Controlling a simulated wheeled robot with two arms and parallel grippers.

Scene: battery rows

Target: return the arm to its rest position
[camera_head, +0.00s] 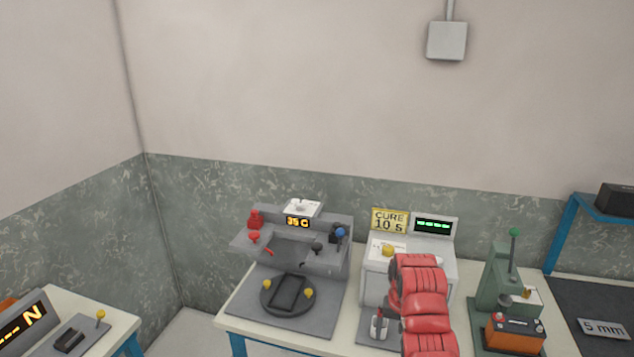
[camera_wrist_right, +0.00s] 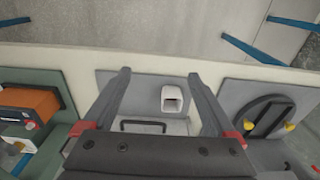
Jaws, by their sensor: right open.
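My right arm (camera_head: 422,305), red and segmented, reaches in front of the white curing machine (camera_head: 447,268) on the bench. In the right wrist view, my right gripper (camera_wrist_right: 159,76) is open. Its two dark fingers are spread, with nothing held between them. A small white, hollow-looking piece (camera_wrist_right: 172,98) on a grey plate shows between the fingers, apart from them. In the head view, the arm covers part of the machine, and I cannot make out the fingers clearly. My left gripper is not in view.
A grey station reading 35 C (camera_head: 298,222) with a round dark fixture (camera_head: 287,294) stands left of the arm. A green press (camera_head: 497,275) and an orange-and-black battery (camera_head: 515,334) stand to the right. A blue-framed shelf (camera_head: 597,205) is at far right. The space above the bench is clear.

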